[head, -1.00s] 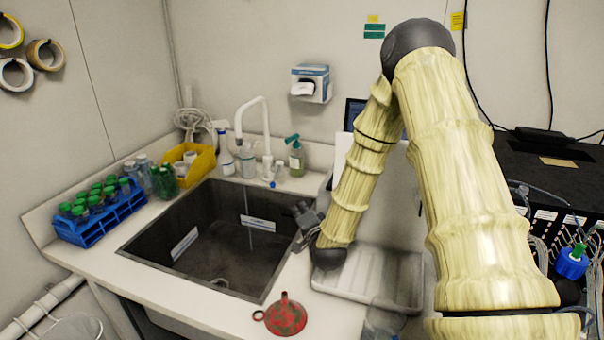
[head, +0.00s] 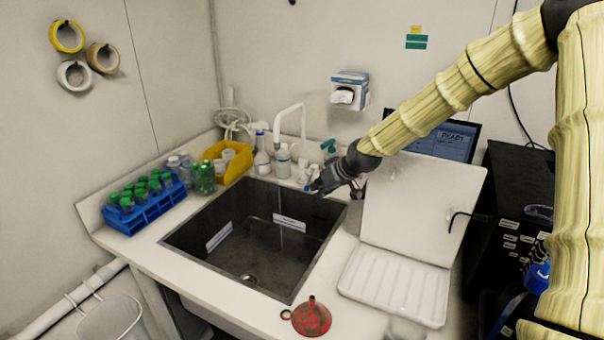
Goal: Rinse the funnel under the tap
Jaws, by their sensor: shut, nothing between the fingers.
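The red funnel (head: 311,319), mottled with dark patches, stands wide end down with its stem up on the counter, by the sink's front right corner. Its loop handle points left. The white tap (head: 301,122) rises behind the dark sink (head: 190,262), its spout bent over the basin. A thin pale vertical line shows in the basin below the spout; I cannot tell surely whether it is water. My gripper (head: 316,188) is shut and empty over the sink's back right edge, close to the tap's base. It hides part of that area; contact is unclear.
A blue rack (head: 146,215) of green-capped tubes and a yellow bin (head: 238,165) stand left of the sink. Bottles (head: 262,158) line the back beside the tap. A white drying rack (head: 395,285) lies right. The counter around the funnel is mostly clear.

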